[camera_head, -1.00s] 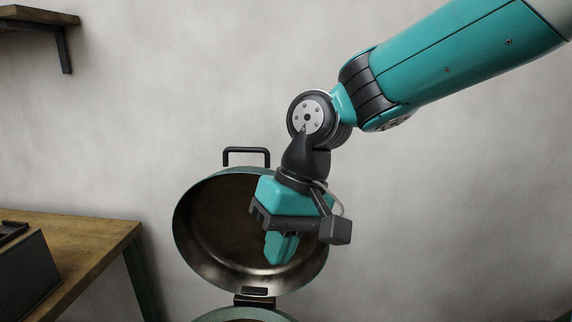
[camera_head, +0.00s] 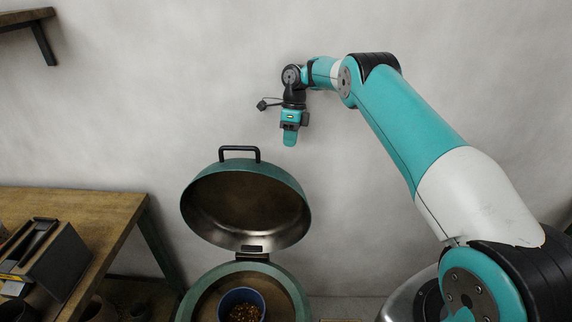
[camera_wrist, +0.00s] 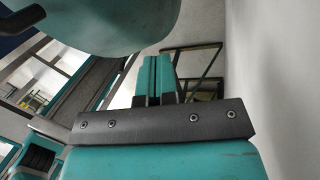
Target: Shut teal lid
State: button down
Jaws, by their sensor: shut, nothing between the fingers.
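The teal lid (camera_head: 250,205) stands open on a hinge (camera_head: 252,249) at the back of a round teal vessel (camera_head: 290,285). Its hollow underside faces me and its black handle (camera_head: 239,150) is at the top. My gripper (camera_head: 290,138) is above and to the right of the lid, near the wall, apart from it and pointing down. Its fingers are shut and empty. In the wrist view the shut fingers (camera_wrist: 155,80) show at the centre, and the rounded teal outside of the lid (camera_wrist: 110,20) shows at the top left.
A blue bowl (camera_head: 241,298) of small brown pieces sits inside the vessel. A wooden workbench (camera_head: 95,210) with a dark box (camera_head: 55,265) stands at left. A wall shelf (camera_head: 28,18) is at the upper left. The pale wall lies close behind; air above the lid is clear.

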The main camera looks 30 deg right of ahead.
jog(key=x, duration=1)
jog(key=shift+b, duration=0.4)
